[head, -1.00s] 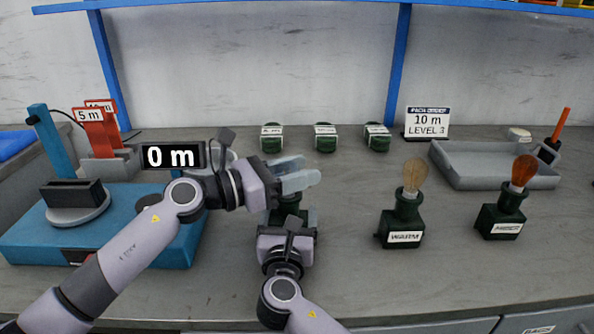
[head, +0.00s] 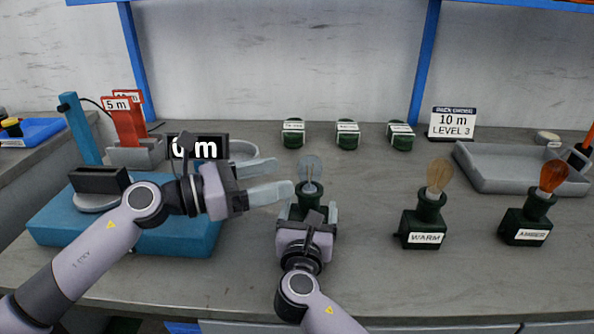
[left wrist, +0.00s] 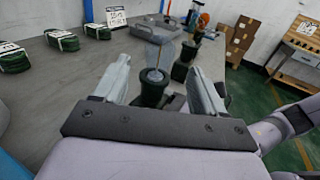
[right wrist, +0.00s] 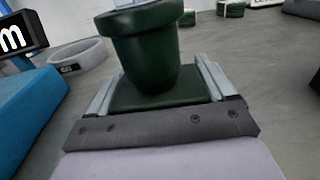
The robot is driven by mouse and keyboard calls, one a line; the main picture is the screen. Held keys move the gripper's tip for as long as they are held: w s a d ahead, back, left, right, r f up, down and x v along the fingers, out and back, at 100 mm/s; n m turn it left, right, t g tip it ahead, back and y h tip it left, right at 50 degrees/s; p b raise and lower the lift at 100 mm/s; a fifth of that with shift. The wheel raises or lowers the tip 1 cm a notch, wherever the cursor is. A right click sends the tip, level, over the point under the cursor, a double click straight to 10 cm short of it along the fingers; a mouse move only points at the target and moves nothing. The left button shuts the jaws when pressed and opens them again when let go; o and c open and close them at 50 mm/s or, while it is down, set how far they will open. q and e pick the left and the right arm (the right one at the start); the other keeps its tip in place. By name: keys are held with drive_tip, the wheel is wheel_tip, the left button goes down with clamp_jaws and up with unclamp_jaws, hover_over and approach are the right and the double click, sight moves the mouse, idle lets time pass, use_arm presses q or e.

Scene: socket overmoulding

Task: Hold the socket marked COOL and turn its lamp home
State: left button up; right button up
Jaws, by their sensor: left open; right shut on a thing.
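A dark green socket (head: 309,203) with a clear bluish lamp (head: 312,172) stands upright at the middle of the bench. Its label is hidden from view. My right gripper (head: 308,215) is shut on the socket's base from the front; the right wrist view shows the green body (right wrist: 145,50) between its fingers. My left gripper (head: 278,178) is open, level with the lamp and just left of it, with its fingers pointing right. In the left wrist view, the held socket (left wrist: 153,90) lies between and beyond the open fingers.
Sockets labelled WARM (head: 424,222) and AMBER (head: 527,222), each with a lamp, stand to the right. Several green coils (head: 347,136) lie behind. A grey tray (head: 480,180) is at back right, a blue machine (head: 190,235) at left. The bench between WARM and the held socket is clear.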

use_arm(q)
drive_tip(key=v, duration=0.2)
drive_tip(key=shift+s+a, duration=0.2)
drive_tip(key=shift+a, duration=0.15)
use_arm(e)
drive_tip(key=o, duration=0.9)
drive_tip(key=shift+c, duration=0.2)
